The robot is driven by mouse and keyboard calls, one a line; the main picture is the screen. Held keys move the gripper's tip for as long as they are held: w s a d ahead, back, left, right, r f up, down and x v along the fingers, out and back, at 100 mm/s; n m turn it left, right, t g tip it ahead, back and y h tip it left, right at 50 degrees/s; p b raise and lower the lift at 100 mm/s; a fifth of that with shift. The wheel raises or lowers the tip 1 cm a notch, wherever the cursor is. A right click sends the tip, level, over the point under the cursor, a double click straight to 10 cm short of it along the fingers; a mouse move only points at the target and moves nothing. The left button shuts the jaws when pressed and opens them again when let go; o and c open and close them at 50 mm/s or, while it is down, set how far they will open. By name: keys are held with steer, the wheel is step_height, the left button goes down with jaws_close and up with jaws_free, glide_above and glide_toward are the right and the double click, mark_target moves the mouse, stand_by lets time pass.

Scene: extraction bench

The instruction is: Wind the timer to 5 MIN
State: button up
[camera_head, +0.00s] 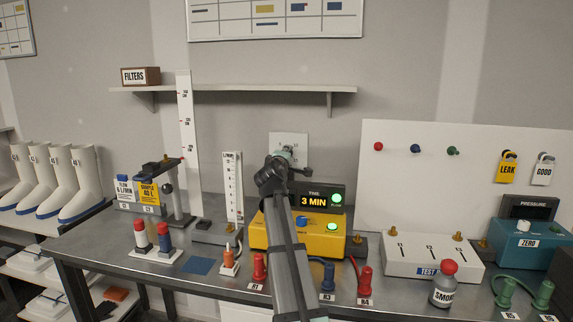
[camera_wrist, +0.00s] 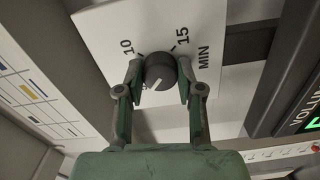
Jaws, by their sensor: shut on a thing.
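The timer is a white wall plate (camera_wrist: 105,35) with a dark round knob (camera_wrist: 159,71). The marks 10, 15 and MIN show on the plate in the wrist view; its lower part is hidden by my gripper. A small pale mark on the knob faces the lower left in the picture. My gripper (camera_wrist: 158,78) is shut on the knob, one finger on each side. In the head view the timer plate (camera_head: 280,139) is on the wall behind the bench, with my gripper (camera_head: 287,155) up against it.
Below the timer stands a yellow unit (camera_head: 324,240) with a display (camera_head: 313,201) reading 3 MIN and lit green lamps. A shelf (camera_head: 240,88) is above left. A white board (camera_head: 420,190) with locks is to the right. Bottles and hose fittings crowd the bench front.

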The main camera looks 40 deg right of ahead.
steer(key=shift+m+b, duration=0.5)
steer(key=shift+m, duration=0.1)
steer(key=o, duration=1.2)
steer(key=shift+c, duration=0.2)
steer(key=v, duration=1.2)
